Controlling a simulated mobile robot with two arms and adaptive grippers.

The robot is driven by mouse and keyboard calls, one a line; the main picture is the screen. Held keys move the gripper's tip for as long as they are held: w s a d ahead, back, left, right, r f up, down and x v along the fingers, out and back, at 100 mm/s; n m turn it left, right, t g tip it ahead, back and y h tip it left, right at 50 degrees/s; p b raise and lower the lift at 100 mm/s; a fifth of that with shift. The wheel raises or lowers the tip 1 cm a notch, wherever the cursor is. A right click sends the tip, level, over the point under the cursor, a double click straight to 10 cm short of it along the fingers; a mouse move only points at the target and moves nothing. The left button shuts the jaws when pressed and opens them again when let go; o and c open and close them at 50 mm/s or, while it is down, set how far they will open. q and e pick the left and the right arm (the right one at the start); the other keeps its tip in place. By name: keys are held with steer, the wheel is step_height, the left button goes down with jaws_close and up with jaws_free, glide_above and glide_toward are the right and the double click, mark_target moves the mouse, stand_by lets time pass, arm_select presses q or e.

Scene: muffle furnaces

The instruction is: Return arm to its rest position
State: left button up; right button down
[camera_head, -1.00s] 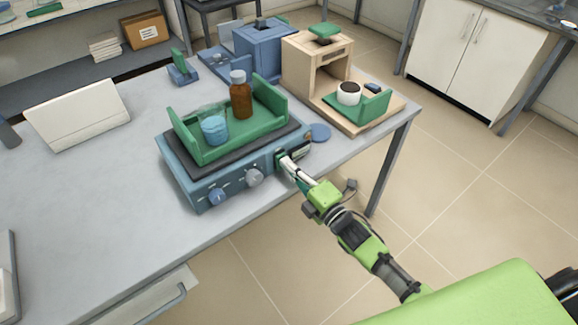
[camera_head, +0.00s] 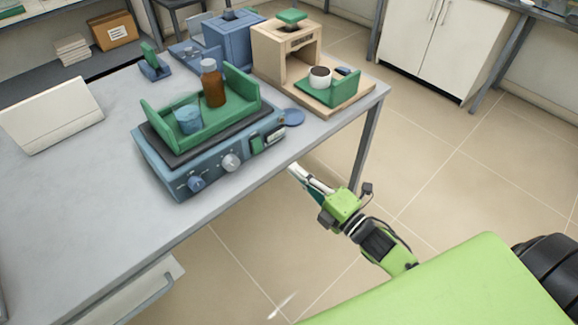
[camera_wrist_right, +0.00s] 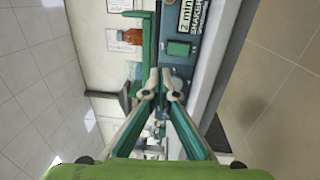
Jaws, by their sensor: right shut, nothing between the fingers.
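My right gripper (camera_head: 297,172) is shut and empty, off the table's front edge, just right of and below the blue shaker (camera_head: 205,180). Its closed fingertips also show in the right wrist view (camera_wrist_right: 160,76), apart from the shaker's front panel. The shaker has two knobs and a green switch (camera_head: 257,145), which also shows in the wrist view (camera_wrist_right: 179,48). On it sits a green tray (camera_head: 240,112) with an amber bottle (camera_head: 213,88) and a beaker of blue liquid (camera_head: 188,120). My left gripper is not in view.
A beige furnace (camera_head: 268,65) and a blue furnace (camera_head: 228,40) stand at the table's back right. A white cup (camera_head: 319,80) is in a green holder by the beige one. The grey table (camera_head: 70,200) has free room at left. Floor (camera_head: 450,190) is open at right.

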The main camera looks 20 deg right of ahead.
steer(key=shift+s+d, duration=0.1)
steer(key=shift+s, duration=0.15)
stand_by(0.3)
steer(key=s+d+f+m+g+h, duration=0.2)
steer(key=s+f+m+g, duration=0.15)
steer(key=f, duration=0.85)
steer(key=s+d+f+m+g+h, duration=0.2)
steer(key=s+f+m, duration=0.2)
steer(key=f, duration=0.7)
steer(key=s+d+f+m+g+h, duration=0.2)
steer(key=s+f+m, duration=0.2)
steer(key=f, duration=0.8)
steer(key=s+a+f+m+g, duration=0.1)
steer(key=s+f+m+g, duration=0.1)
steer(key=s+f, duration=0.4)
steer(key=s+a+f+m+g, duration=0.1)
steer(key=s+f+m+g, duration=0.2)
steer(key=s, duration=1.1)
steer(key=s+a+f+m+g, duration=0.2)
steer(key=s+f+m+g, duration=0.1)
steer(key=s+f, duration=0.5)
steer(key=shift+s+f+g, duration=0.3)
steer(key=shift+s+g, duration=0.25)
steer(key=shift+s, duration=0.7)
steer(key=shift+a, duration=0.1)
